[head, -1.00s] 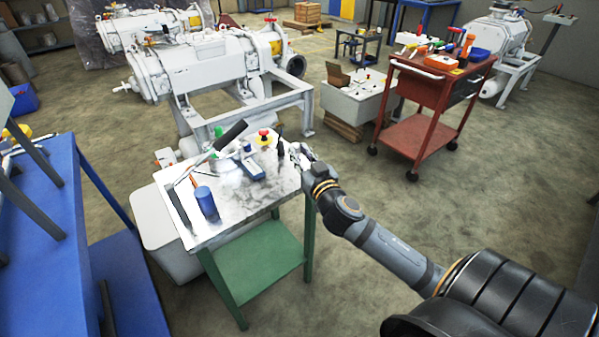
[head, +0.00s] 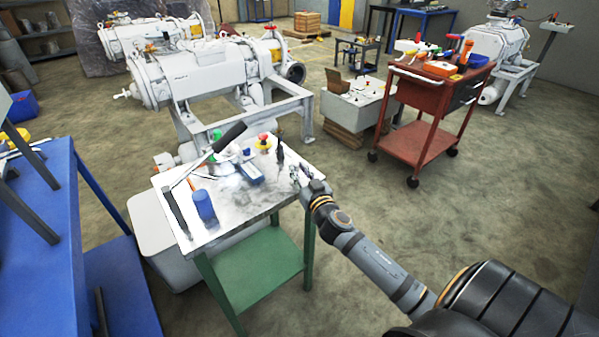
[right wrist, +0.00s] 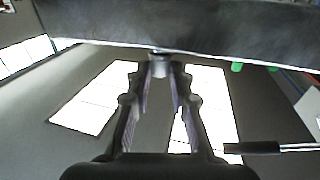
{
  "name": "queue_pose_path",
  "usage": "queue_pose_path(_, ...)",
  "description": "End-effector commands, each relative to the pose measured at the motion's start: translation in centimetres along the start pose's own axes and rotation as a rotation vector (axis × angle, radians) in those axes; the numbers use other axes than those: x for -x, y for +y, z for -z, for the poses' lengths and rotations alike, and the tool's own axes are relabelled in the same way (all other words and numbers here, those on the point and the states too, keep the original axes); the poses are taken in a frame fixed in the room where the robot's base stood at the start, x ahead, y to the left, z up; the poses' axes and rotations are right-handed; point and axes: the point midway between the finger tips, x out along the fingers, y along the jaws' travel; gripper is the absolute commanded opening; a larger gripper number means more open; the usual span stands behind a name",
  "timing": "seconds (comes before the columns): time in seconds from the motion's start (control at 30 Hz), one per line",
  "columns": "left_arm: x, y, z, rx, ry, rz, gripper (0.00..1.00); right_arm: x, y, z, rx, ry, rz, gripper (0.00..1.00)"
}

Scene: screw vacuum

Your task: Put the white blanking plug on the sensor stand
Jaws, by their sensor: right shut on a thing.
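My right gripper (head: 300,174) is at the right edge of the metal tabletop (head: 232,215), near its back right corner. In the right wrist view its two fingers (right wrist: 160,78) close in on a small pale grey cylindrical piece (right wrist: 160,64) at their tips. It looks like the white blanking plug, mostly hidden and shaded. On the tabletop are a blue block (head: 251,175) and a slim dark upright thing (head: 280,152); I cannot tell which, if either, is the sensor stand. My left gripper is out of view.
White machines (head: 205,72) stand behind. A red cart (head: 418,140) is at right. Floor right of the table is open.

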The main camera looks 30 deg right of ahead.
Motion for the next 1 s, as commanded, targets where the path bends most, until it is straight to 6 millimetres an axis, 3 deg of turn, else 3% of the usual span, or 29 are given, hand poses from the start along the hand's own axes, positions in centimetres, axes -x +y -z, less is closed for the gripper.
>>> queue_pose_path(0.07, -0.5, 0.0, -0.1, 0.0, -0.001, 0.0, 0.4, 0.0, 0.0, -0.4, 0.0, 0.0, 0.0, 0.0)
queue_pose_path(0.1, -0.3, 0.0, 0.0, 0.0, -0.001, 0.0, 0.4, 0.0, 0.0, -0.2, 0.0, 0.0, 0.0, 0.26)
queue_pose_path(0.27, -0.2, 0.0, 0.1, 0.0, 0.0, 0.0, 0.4, 0.0, 0.0, -0.2, 0.0, 0.0, 0.0, 0.46)
queue_pose_path(0.6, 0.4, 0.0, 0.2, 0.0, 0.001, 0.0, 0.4, 0.0, 0.0, 0.4, 0.001, 0.0, 0.0, 0.46)
queue_pose_path(0.77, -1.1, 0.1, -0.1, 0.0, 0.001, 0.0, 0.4, 3.2, -0.1, -0.4, 0.007, -0.003, 0.005, 0.46)
queue_pose_path(1.0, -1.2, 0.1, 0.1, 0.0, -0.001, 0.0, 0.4, 9.0, -0.1, -0.1, 0.008, -0.005, 0.004, 0.46)
